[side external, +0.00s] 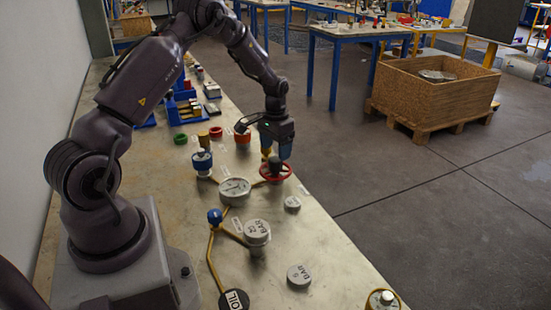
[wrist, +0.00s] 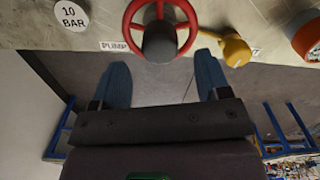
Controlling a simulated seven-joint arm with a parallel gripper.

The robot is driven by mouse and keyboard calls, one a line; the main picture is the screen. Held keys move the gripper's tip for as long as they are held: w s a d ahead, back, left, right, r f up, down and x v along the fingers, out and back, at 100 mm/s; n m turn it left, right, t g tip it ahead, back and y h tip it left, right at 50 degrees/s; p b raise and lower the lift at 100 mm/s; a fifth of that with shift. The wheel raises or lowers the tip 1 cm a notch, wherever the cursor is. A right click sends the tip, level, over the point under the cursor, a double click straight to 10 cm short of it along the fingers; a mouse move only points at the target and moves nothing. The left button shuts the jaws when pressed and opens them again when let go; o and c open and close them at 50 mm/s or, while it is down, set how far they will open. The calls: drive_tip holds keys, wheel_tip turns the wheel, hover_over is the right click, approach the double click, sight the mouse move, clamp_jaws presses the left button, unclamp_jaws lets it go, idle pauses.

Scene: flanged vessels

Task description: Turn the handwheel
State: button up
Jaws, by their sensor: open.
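The red handwheel (side external: 288,172) lies flat near the right edge of the long bench, with a grey hub (side external: 275,165) rising from its middle. In the wrist view the handwheel (wrist: 190,22) is at the top centre, partly cut off, and its hub (wrist: 159,42) shows as a dark grey cylinder. My gripper (side external: 277,152) points down just above the wheel. In the wrist view my gripper (wrist: 163,62) is open and empty, its two blue fingers set wide to either side below the wheel. I cannot tell whether a finger touches the rim.
A yellow part (wrist: 236,51) and a "10 BAR" disc (wrist: 70,14) flank the wheel. The floor right of the bench is open.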

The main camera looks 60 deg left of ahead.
sight(272, 162)
wheel_tip(272, 162, up, 8)
drive_tip(key=shift+r, duration=0.25)
drive_tip(key=s+d+r+m+t, duration=0.1)
drive_tip(key=s+d+r+t, duration=0.1)
drive_tip(key=s+d+r, duration=0.6)
drive_tip(key=s+d+r+m+t, duration=0.2)
drive_tip(key=s+d+r+t, duration=0.1)
drive_tip(key=s+d+r, duration=0.6)
drive_tip(key=s+d, duration=0.4)
drive_tip(key=d, duration=0.4)
drive_tip(key=shift+r+t, duration=0.25)
drive_tip(key=shift+t, duration=0.05)
idle(0.5)
